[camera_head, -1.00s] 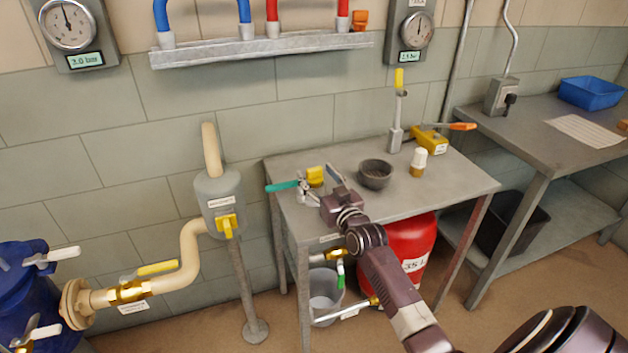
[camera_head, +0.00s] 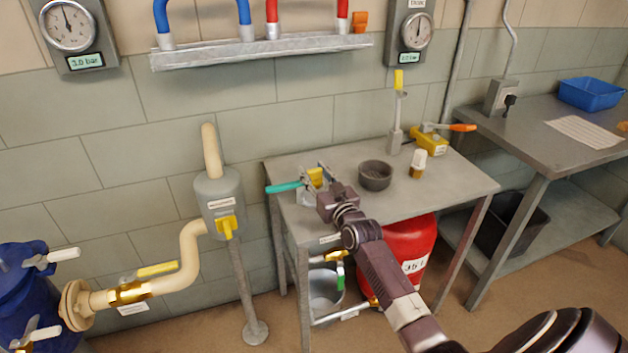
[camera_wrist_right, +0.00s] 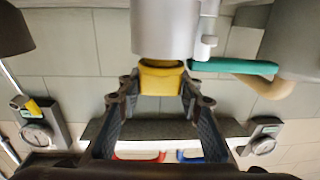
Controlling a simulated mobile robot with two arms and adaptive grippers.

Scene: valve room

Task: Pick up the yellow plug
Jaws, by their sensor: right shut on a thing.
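The yellow plug (camera_head: 316,175) is at the left part of the small grey table, at the end of a silver fitting with a teal handle (camera_head: 284,187). In the right wrist view the plug (camera_wrist_right: 160,79) sits against the end of the silver cylinder (camera_wrist_right: 164,28). My right gripper (camera_head: 318,181) reaches it from the front and is shut on the plug, one finger on each side. Its fingers also show in the right wrist view (camera_wrist_right: 158,86). My left gripper is not in view.
On the small table (camera_head: 340,157) stand a dark bowl (camera_head: 375,175), a white-capped item (camera_head: 418,163), an upright valve (camera_head: 396,125) and a yellow block with an orange lever (camera_head: 430,140). A red tank (camera_head: 405,255) and a bucket (camera_head: 325,292) are below.

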